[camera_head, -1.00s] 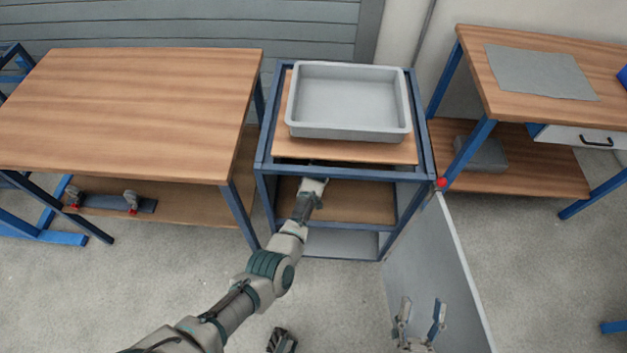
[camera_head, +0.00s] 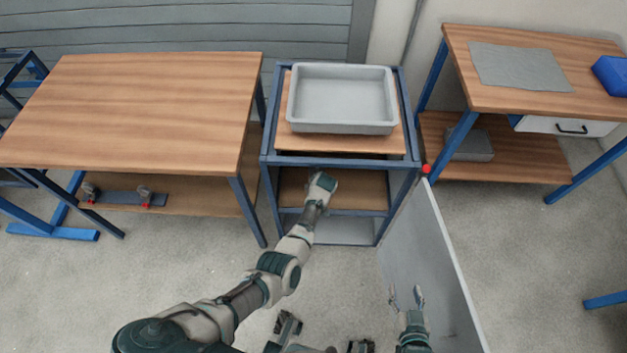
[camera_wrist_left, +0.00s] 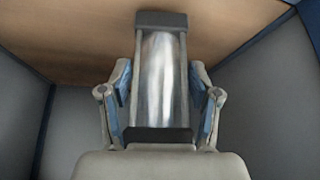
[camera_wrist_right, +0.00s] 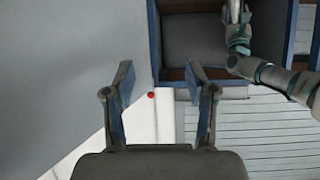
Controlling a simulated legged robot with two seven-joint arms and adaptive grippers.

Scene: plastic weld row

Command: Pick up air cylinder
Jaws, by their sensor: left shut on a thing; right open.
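The air cylinder (camera_wrist_left: 160,75), a shiny metal tube with dark end caps, shows in the left wrist view between the fingers of my left gripper (camera_wrist_left: 162,112). That gripper is shut on it, one finger on each side. In the head view my left arm reaches to the front of the cabinet, and its wrist hides the gripper and the cylinder. My right gripper (camera_head: 405,298) is open and empty beside the open cabinet door. It also shows open in the right wrist view (camera_wrist_right: 160,85).
The blue-framed cabinet (camera_head: 270,185) has a grey tray (camera_head: 343,128) on top and a wooden shelf (camera_head: 350,190) inside. Its grey door (camera_head: 430,250) stands open at the right. Wooden tables stand left (camera_head: 140,105) and right (camera_head: 500,95). Bare floor lies in front.

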